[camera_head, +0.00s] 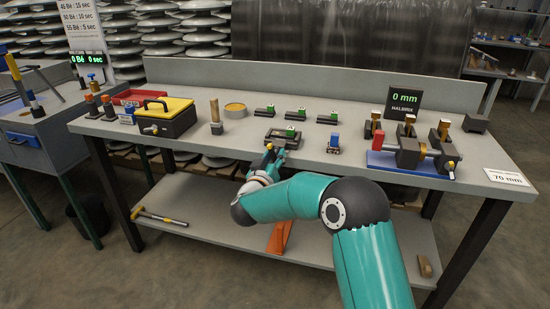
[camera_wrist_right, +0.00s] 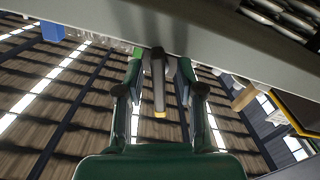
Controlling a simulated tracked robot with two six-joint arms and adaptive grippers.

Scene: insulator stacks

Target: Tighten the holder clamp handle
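A dark bar-shaped handle with a yellow end (camera_wrist_right: 158,85) stands between the fingers of my right gripper (camera_wrist_right: 160,82) in the right wrist view. Gaps show on both sides, so the gripper is open around it, not closed on it. In the head view my right gripper (camera_head: 275,156) is at the table's front edge, just in front of a dark rectangular frame (camera_head: 283,137). A small yellow tip shows there; the rest of the handle is mostly hidden by the gripper. My left gripper is not in view.
The grey table (camera_head: 235,151) carries a yellow-lidded box (camera_head: 168,116), several green-topped blocks, a small blue part (camera_head: 334,143) and a blue-based fixture (camera_head: 400,163) at right. A 0 mm display (camera_head: 404,98) stands behind it. A shelf with a hammer (camera_head: 158,217) lies below.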

